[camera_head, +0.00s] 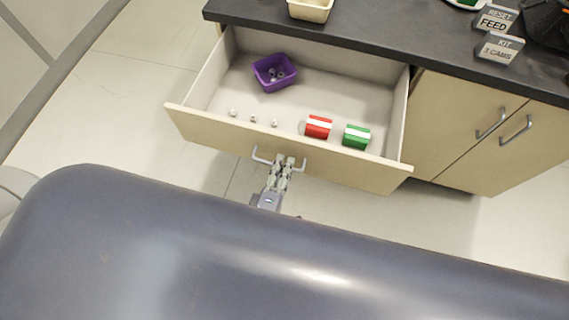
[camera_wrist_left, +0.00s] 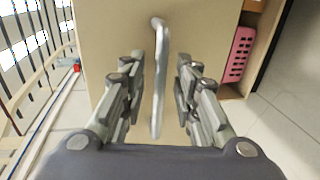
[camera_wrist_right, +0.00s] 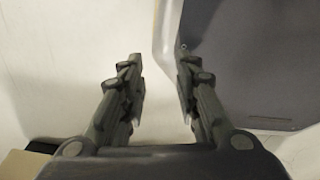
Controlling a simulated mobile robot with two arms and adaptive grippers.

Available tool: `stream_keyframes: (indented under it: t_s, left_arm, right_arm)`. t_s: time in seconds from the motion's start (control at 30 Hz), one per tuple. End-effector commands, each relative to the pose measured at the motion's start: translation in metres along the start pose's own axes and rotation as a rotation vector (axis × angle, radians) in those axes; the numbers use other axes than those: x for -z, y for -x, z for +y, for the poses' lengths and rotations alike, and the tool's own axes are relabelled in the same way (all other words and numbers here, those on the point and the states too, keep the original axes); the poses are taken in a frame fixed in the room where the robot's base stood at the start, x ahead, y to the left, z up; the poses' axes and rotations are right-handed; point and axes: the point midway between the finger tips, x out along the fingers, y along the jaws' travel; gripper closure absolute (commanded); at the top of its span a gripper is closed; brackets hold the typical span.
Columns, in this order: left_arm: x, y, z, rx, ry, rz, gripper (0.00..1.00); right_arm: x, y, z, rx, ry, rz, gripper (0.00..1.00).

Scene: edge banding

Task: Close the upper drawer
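The upper drawer (camera_head: 300,85) is pulled far out of the cabinet under the dark counter. Its light wood front (camera_head: 215,131) carries a grey bar handle (camera_head: 262,157). My left gripper (camera_head: 284,163) is at the middle of this handle. In the left wrist view the handle (camera_wrist_left: 160,80) stands between the two fingers of my left gripper (camera_wrist_left: 158,95), with gaps visible on both sides, so the fingers look open around it. My right gripper (camera_wrist_right: 160,80) is open and empty in the right wrist view; it is hidden in the head view.
The counter (camera_head: 360,41) bears a cream tray (camera_head: 311,10) and signs. A two-door cabinet (camera_head: 470,130) stands at right. A pink basket (camera_wrist_left: 239,54) shows in the left wrist view.

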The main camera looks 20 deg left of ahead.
Motion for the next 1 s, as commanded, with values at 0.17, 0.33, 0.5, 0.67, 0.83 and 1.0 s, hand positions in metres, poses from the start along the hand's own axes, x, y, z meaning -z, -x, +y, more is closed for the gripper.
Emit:
stream_keyframes:
  t_s: [0.17, 0.33, 0.5, 0.67, 0.83, 1.0]
  left_arm:
    - [0.000, -0.012, 0.000, 0.001, 0.000, 0.000, 0.71]
    - [0.000, -0.014, 0.000, 0.001, 0.000, 0.000, 0.71]
    - [0.000, -0.013, 0.000, 0.001, 0.000, 0.000, 0.85]
    - [0.000, -0.013, 0.000, 0.001, 0.000, 0.000, 1.00]
    - [0.001, -0.013, 0.000, 0.001, -0.001, 0.000, 1.00]
    - [0.007, -0.017, 0.001, 0.000, -0.001, 0.000, 1.00]
  right_arm:
    - [-0.001, 0.001, 0.008, -0.009, -0.003, -0.002, 0.71]
    - [-0.002, 0.001, 0.008, -0.010, -0.003, -0.002, 0.71]
    - [-0.002, 0.001, 0.008, -0.010, -0.003, -0.002, 0.71]
    - [-0.002, 0.001, 0.007, -0.008, -0.001, -0.002, 0.71]
    - [-0.001, 0.001, 0.003, -0.003, -0.001, -0.002, 0.71]
    - [-0.002, 0.002, -0.005, 0.006, -0.002, -0.003, 0.71]
